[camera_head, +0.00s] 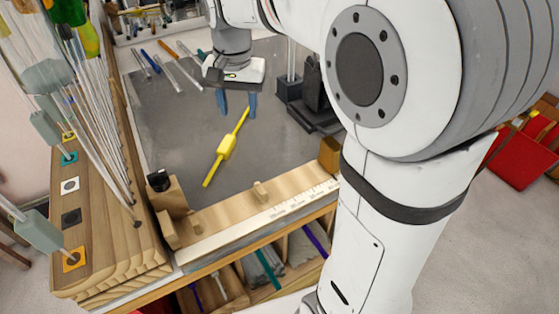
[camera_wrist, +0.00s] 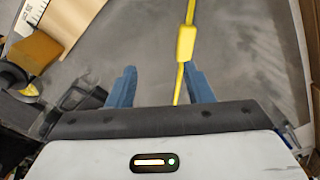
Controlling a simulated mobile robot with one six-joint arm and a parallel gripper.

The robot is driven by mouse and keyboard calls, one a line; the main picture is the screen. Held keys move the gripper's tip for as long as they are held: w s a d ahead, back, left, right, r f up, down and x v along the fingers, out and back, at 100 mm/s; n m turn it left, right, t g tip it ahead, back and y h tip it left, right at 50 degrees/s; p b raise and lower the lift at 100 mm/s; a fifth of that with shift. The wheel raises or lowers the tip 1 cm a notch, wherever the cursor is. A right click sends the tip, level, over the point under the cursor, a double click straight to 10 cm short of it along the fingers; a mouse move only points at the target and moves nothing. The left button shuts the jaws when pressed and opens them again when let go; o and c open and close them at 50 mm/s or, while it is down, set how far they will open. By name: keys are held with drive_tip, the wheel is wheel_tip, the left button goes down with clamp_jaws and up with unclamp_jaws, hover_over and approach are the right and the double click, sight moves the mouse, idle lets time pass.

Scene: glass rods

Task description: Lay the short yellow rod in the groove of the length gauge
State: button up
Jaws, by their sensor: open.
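The short yellow rod (camera_head: 227,147) lies on the grey bench top, with a thicker yellow block around its middle. It also shows in the wrist view (camera_wrist: 186,43), where its near end runs down beside the right finger. My gripper (camera_head: 237,105) is open and empty, its two blue fingers pointing down near the rod's far end. In the wrist view the gripper (camera_wrist: 160,85) has its fingers apart, and I cannot tell its height above the rod. The wooden length gauge (camera_head: 255,205), with a white scale along its front, lies along the bench's front edge.
A wooden rack (camera_head: 95,215) with upright glass rods stands along the left side. Several loose rods (camera_head: 165,62) lie at the back left. A dark stand (camera_head: 305,100) is right of my gripper. The bench between rod and gauge is clear.

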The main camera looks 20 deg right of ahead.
drive_tip(key=s+d+f+n+t, duration=0.1)
drive_tip(key=s+d+f+n, duration=0.1)
drive_tip(key=s, duration=0.7)
drive_tip(key=s+d+f+n+t, duration=0.1)
drive_tip(key=s+d+f+n, duration=0.2)
drive_tip(key=s, duration=0.6)
drive_tip(key=shift+d+f+t, duration=0.3)
drive_tip(key=shift+d+f, duration=0.05)
drive_tip(key=shift+f, duration=0.1)
drive_tip(key=shift+c, duration=0.6)
idle(0.6)
